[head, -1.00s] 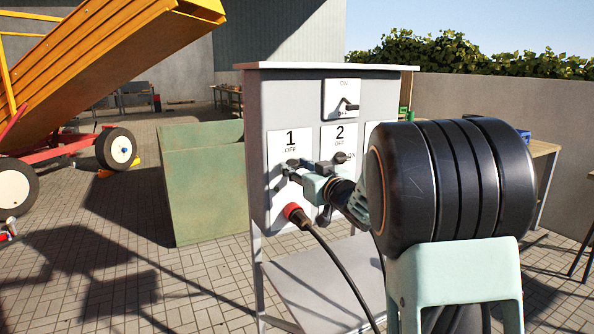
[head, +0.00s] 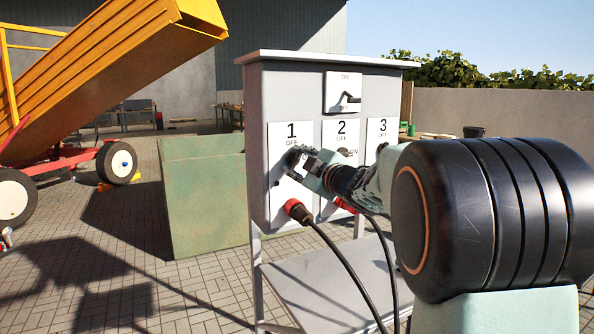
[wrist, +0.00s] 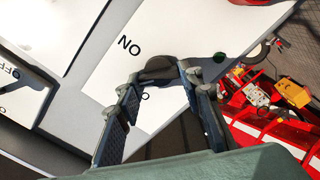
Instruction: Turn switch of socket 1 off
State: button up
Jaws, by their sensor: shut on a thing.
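The socket box (head: 256,140) stands upright with numbered white panels. The socket 1 panel (head: 277,145) is at its left, marked 1 and OFF. My gripper (head: 294,160) is at this panel, just below the OFF label, and covers the switch in the head view. In the wrist view, my gripper (wrist: 160,74) has its fingertips at both sides of a dark rounded switch knob (wrist: 160,66), shut on it. An ON label shows beside the knob. Part of another label is hidden by the fingers, so the switch's exact setting is unclear.
A red plug (head: 296,209) with a black cable sits below socket 1. The socket 2 panel (head: 333,132) and socket 3 panel (head: 375,128) are to the right. A main ON/OFF switch (head: 346,97) is above. A green crate (head: 205,205) stands left of the box.

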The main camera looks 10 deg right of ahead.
jog(key=n+b, duration=0.2)
jog(key=n, duration=0.2)
jog(key=shift+f+b, duration=0.25)
jog(key=shift+b, duration=0.15)
jog(key=shift+n+b, duration=0.65)
jog(key=shift+n, duration=0.65)
jog(key=o, duration=1.2)
jog(key=shift+r, duration=0.1)
jog(key=shift+c, duration=0.2)
jog(key=shift+s, duration=0.1)
jog(key=v, duration=1.2)
